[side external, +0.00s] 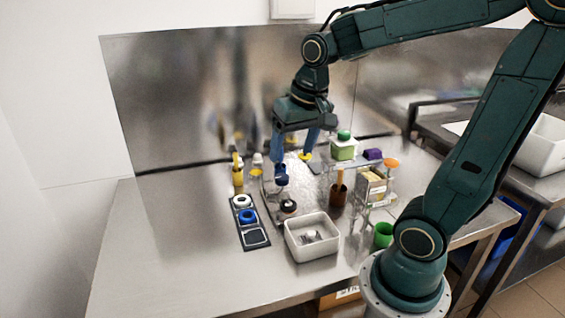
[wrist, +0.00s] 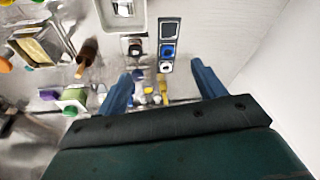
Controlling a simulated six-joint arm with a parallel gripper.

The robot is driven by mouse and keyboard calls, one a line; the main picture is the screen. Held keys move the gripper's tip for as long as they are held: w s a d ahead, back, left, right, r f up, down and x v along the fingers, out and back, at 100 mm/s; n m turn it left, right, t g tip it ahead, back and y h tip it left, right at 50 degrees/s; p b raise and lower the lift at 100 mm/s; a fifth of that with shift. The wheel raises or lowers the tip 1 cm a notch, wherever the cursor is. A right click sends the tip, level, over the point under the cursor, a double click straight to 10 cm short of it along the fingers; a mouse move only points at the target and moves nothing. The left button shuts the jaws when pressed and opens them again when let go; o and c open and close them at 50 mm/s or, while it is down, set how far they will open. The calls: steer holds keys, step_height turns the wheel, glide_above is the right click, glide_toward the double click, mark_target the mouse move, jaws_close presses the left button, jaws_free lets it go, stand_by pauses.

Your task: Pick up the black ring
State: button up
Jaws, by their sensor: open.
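My gripper (side external: 295,157) is open and empty, above and behind the black ring, fingers pointing down. In the wrist view its blue fingers (wrist: 163,72) are spread apart, with the black ring beyond the left fingertip.
A white bin (side external: 312,253) stands in front of the ring. A dark blue cup (side external: 281,175) is below my left finger. A yellow bottle (side external: 238,176) stands left. The bench's left side is clear.

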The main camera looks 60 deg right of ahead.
steer(key=w+d+f+m+g, duration=0.2)
steer(key=w+d+f+m, duration=0.25)
steer(key=d, duration=0.25)
steer(key=m+g, duration=0.1)
steer(key=m, duration=0.2)
glide_above(289, 201)
step_height(289, 201, down, 7)
steer(key=shift+a+y, duration=0.2)
steer(key=shift+y, duration=0.1)
steer(key=shift+s, duration=0.1)
step_height(289, 201, down, 8)
steer(key=shift+r, duration=0.2)
steer(key=shift+f, duration=0.45)
steer(key=shift+d+f, duration=0.15)
steer(key=shift+f, duration=2.4)
steer(key=shift+c, duration=0.2)
steer(key=c, duration=1)
